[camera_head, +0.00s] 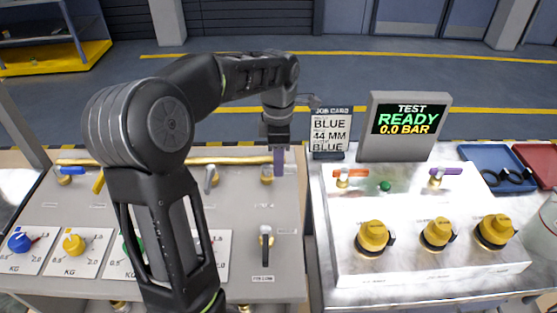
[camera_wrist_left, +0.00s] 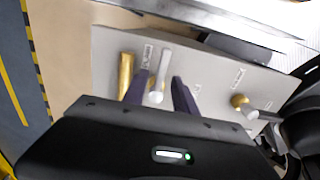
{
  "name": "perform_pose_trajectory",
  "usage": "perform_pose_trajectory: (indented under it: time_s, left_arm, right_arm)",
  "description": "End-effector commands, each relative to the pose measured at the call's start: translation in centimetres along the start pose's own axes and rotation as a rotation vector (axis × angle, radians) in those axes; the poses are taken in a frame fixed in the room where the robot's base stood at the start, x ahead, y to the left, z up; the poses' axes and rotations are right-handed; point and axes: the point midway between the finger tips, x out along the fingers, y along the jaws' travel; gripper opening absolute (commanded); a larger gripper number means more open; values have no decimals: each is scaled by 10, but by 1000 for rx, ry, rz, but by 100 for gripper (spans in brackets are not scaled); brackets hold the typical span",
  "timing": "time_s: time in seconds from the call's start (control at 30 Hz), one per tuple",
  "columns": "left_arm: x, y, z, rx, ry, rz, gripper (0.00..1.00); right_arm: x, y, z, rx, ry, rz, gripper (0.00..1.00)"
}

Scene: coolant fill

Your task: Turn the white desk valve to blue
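A small valve with a brass base (camera_head: 267,179) stands on the grey desk panel, near its back right corner. In the left wrist view its white handle (camera_wrist_left: 161,70) stands between my gripper's two dark purple fingers, with gaps visible on both sides. My left gripper (camera_head: 280,161) points down at this valve; it also shows in the left wrist view (camera_wrist_left: 160,92), open. In the head view the gripper partly hides the handle. Whether the fingers are low enough to surround it is hard to tell. My right gripper is not in view.
A brass pipe (camera_head: 215,160) runs along the back. The job card (camera_head: 330,132) reads BLUE, 44 MM, BLUE. The test screen (camera_head: 410,119) reads READY, 0.0 BAR.

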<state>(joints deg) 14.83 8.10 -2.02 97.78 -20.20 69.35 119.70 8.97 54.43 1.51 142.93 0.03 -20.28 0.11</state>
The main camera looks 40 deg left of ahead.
Motion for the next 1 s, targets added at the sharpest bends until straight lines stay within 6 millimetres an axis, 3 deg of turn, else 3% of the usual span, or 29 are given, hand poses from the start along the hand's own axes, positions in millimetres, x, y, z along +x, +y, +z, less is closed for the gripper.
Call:
perform_pose_trajectory:
  time_s: [0.33,0.73,1.0]
  left_arm:
    - [5,0,0,0,0,0,33]
    - [5,0,0,0,0,0,0]
    - [5,0,0,0,0,0,0]
  right_arm:
    - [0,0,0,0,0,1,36]
    - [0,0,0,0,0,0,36]
    - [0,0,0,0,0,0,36]
